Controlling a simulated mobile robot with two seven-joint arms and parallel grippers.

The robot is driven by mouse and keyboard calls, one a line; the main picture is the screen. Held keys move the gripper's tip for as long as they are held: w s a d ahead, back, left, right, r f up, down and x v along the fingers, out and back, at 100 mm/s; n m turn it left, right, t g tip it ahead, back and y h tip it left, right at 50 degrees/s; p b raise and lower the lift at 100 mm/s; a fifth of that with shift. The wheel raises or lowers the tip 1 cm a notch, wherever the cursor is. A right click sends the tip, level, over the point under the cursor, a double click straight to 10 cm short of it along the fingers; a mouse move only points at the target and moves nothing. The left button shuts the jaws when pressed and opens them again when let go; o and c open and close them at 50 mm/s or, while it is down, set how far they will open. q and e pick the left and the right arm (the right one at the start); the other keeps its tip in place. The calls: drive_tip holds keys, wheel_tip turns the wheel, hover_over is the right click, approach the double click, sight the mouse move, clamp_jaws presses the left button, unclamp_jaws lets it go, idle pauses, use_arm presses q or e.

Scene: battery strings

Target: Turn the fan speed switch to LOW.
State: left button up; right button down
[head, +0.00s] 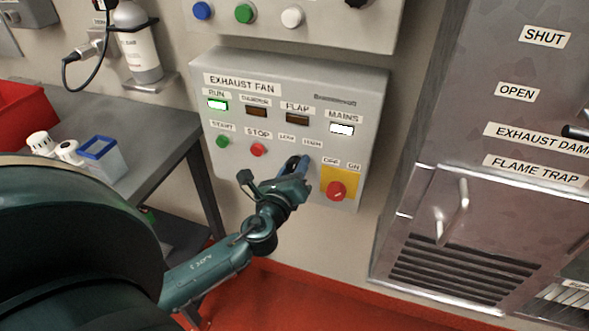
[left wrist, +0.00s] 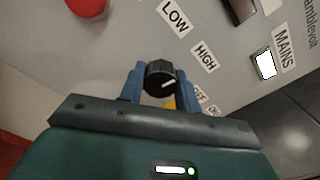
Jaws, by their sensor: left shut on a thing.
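The fan speed switch is a black round knob (left wrist: 160,76) with a white pointer line, seen in the left wrist view. The line points right and slightly up, nearer the HIGH label (left wrist: 204,56) than the LOW label (left wrist: 174,17). My left gripper (left wrist: 160,84) has its blue fingers on both sides of the knob and is shut on it. In the head view my left gripper (head: 298,164) is at the exhaust fan panel (head: 235,168), below the small LOW and HIGH labels, and mostly hides the knob. My right gripper is not in view.
A red OFF/ON rotary switch (head: 336,191) on a yellow plate sits just right of the gripper. Green START (head: 223,141) and red STOP (head: 258,150) buttons are to its left. The RUN (head: 217,104) and MAINS (head: 342,129) lamps are lit. A metal cabinet (head: 400,245) stands right.

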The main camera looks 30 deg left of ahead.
use_arm(q)
drive_tip(key=n+b, duration=0.1)
drive_tip(key=n, duration=0.2)
drive_tip(key=shift+n, duration=0.4)
drive_tip(key=n+b, duration=0.1)
drive_tip(key=n, duration=0.2)
drive_tip(key=shift+n, duration=1.1)
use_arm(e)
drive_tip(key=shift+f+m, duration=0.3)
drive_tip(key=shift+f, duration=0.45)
use_arm(q)
drive_tip(key=o, duration=1)
drive_tip(key=shift+c, duration=0.2)
drive_tip(key=shift+r, duration=0.1)
drive_tip(key=shift+s, duration=0.1)
